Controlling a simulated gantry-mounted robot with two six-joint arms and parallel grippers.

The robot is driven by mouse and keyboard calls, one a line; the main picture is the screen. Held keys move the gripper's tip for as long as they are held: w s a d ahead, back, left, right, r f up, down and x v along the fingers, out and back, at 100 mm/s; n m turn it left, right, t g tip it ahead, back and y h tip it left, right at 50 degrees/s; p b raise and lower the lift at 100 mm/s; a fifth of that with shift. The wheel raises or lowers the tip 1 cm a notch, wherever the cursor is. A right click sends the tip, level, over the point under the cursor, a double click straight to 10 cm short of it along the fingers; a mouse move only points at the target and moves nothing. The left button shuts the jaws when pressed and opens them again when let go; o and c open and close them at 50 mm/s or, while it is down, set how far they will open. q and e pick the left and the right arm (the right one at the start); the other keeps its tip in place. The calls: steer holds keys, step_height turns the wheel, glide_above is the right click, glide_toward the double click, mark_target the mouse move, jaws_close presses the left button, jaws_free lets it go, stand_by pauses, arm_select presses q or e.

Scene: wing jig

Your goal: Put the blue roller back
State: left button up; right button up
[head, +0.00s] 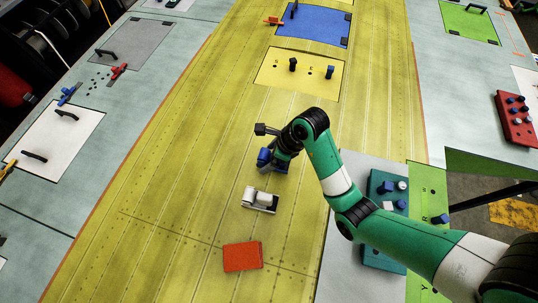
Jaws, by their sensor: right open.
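My right gripper (280,155) comes in from the right over the yellow wing panel, pointing down, with its jaws open. A blue part (264,157), which looks like the blue roller, shows right beside and partly behind this gripper, low on the wing panel. The gripper hides part of it, so I cannot tell whether they touch. A white roller (260,199) on a small pale base lies just below it in the picture. My left gripper is not in view.
An orange-red block (243,257) lies on the wing panel nearer the front. A yellow plate (299,75) with blue and black pegs is farther back. A teal tray (375,184) with blue and white pieces sits at right, partly under my arm.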

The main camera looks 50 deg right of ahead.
steer(key=p+v, duration=0.1)
steer(key=v, duration=0.3)
steer(key=shift+w+r, duration=0.15)
steer(key=shift+r, duration=0.05)
steer(key=p+v, duration=0.7)
steer(key=p, duration=0.1)
steer(key=shift+s+d+r+p, duration=0.15)
steer(key=shift+s+r+p, duration=0.25)
steer(key=shift+p, duration=0.2)
